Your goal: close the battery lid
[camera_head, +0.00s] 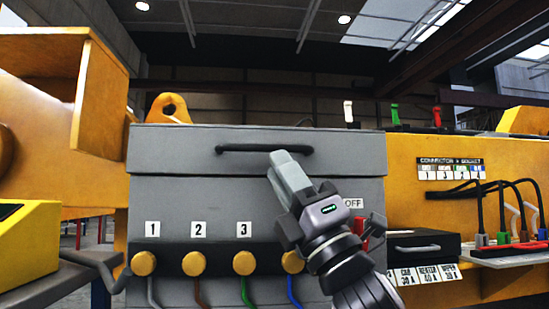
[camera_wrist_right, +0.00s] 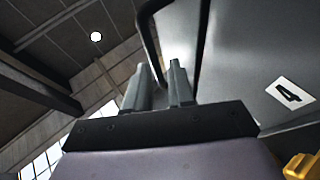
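The grey battery lid (camera_head: 180,160) sits on top of the grey battery box (camera_head: 190,205) and looks level in the head view. A thin seam shows under it; I cannot tell if it is fully seated. The lid carries a black bar handle (camera_head: 240,149), which also shows in the right wrist view (camera_wrist_right: 149,35). My right gripper (camera_head: 279,156) is at the right half of the handle. In the right wrist view its fingers (camera_wrist_right: 159,75) stand slightly apart, with the bar running down toward their gap. Whether they grip it is unclear. My left gripper is out of view.
The box front has several yellow knobs (camera_head: 198,263) with coloured cables under number labels. A red switch (camera_head: 362,225) by an OFF label is partly behind my right wrist. A black drawer unit (camera_head: 425,250) and cable sockets stand right. A yellow machine (camera_head: 40,120) stands left.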

